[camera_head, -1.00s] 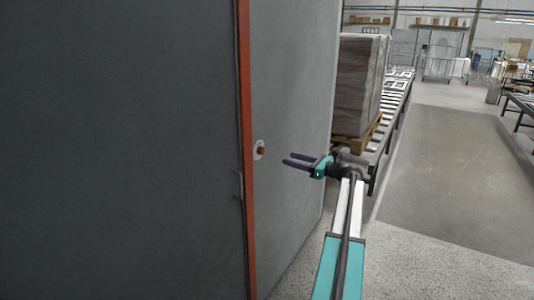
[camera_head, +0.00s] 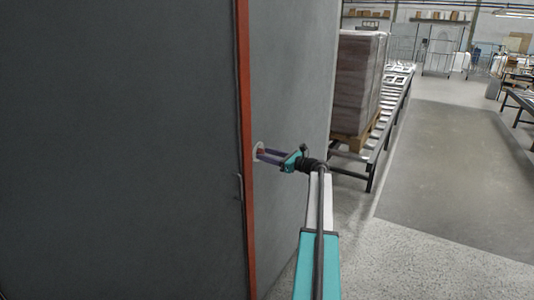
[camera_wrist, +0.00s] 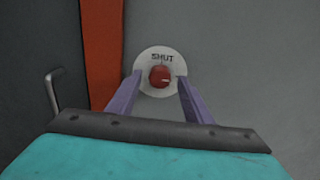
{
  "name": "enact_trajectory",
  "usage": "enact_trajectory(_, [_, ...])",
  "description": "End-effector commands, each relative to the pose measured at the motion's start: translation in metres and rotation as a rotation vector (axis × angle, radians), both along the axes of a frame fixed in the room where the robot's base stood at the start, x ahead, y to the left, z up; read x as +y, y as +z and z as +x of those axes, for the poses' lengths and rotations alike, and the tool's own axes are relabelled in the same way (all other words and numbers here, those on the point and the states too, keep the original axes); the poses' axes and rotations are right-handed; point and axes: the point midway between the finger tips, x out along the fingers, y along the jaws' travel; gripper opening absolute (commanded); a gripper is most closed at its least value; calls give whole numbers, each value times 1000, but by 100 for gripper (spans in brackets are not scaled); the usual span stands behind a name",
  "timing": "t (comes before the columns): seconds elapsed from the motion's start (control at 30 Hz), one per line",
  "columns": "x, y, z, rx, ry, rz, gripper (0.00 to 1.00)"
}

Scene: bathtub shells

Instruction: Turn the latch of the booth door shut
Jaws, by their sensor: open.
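The latch is a red knob (camera_wrist: 160,76) on a round pale plate (camera_wrist: 146,58) marked "SHUT". The plate also shows on the grey wall in the head view (camera_head: 259,147), just right of the orange-red door edge strip (camera_head: 246,200). My gripper (camera_wrist: 160,92) is open, with one purple finger on each side of the knob in the wrist view. In the head view my gripper (camera_head: 263,156) reaches the plate from the right. I cannot tell whether the fingers touch the knob. The dark booth door (camera_head: 120,150) fills the left, with a thin handle (camera_head: 239,187) near its edge.
Open grey floor (camera_head: 450,170) lies to the right. Tables and racks stand far back.

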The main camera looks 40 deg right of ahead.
Motion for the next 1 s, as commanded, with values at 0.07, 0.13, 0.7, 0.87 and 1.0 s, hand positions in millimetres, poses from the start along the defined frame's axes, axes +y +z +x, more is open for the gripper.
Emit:
enact_trajectory(0.07, [0,0,4,0,0,0,46])
enact_trajectory(0.13, [1,0,5,0,-1,0,46])
enact_trajectory(0.7, [-5,0,8,0,1,0,5])
enact_trajectory(0.87, [-1,0,5,-2,-4,-6,5])
enact_trajectory(1.0, [-1,-1,5,-7,-5,-24,5])
